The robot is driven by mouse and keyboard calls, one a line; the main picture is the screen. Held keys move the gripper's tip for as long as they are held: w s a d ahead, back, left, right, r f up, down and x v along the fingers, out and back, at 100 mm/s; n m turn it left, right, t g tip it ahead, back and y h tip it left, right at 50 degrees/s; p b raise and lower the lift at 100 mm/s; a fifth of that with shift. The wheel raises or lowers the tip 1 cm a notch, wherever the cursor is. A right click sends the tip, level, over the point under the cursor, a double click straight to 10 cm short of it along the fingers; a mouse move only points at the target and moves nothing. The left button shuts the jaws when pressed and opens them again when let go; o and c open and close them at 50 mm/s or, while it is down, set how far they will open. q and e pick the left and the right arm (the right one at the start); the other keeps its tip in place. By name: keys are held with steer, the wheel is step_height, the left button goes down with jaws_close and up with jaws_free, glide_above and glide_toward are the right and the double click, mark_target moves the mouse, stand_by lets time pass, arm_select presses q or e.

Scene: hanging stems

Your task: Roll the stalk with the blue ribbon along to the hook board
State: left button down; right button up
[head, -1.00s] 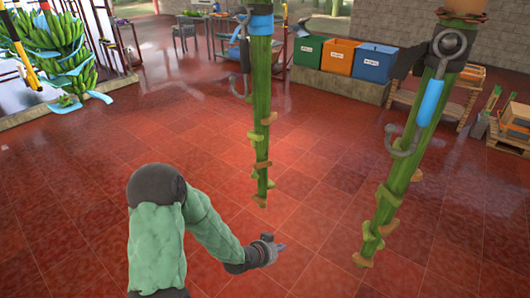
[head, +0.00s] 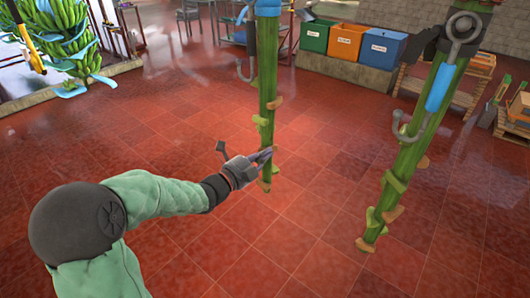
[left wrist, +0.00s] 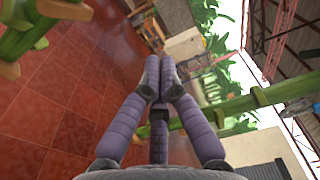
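The stalk with the blue ribbon (head: 267,80) hangs upright in the middle of the head view, its blue ribbon (head: 268,7) near the top edge. A metal hook (head: 245,70) hangs beside it. My left gripper (head: 268,153) is at the stalk's lower part, overlapping it in the picture; I cannot tell whether they touch. In the left wrist view its fingers (left wrist: 159,72) are together with nothing visible between them. A green stem (left wrist: 250,103) crosses that view beside and behind the fingers. I cannot make out a hook board. My right gripper is out of view.
A second stalk (head: 410,155) hangs tilted at the right, with a hook with a blue sleeve (head: 438,85) beside it. Green, orange and blue bins (head: 348,42) stand at the back. Banana bunches (head: 65,40) hang at the back left. The red tiled floor between is clear.

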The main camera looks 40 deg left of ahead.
mark_target(275, 136)
arm_select(q)
steer(key=w, duration=0.3)
steer(key=w+a+b, duration=0.1)
steer(key=w, duration=0.2)
steer(key=w+a, duration=0.1)
steer(key=w, duration=0.2)
steer(key=shift+b, duration=0.3)
steer(key=shift+w+a, duration=0.2)
steer(key=shift+a, duration=0.1)
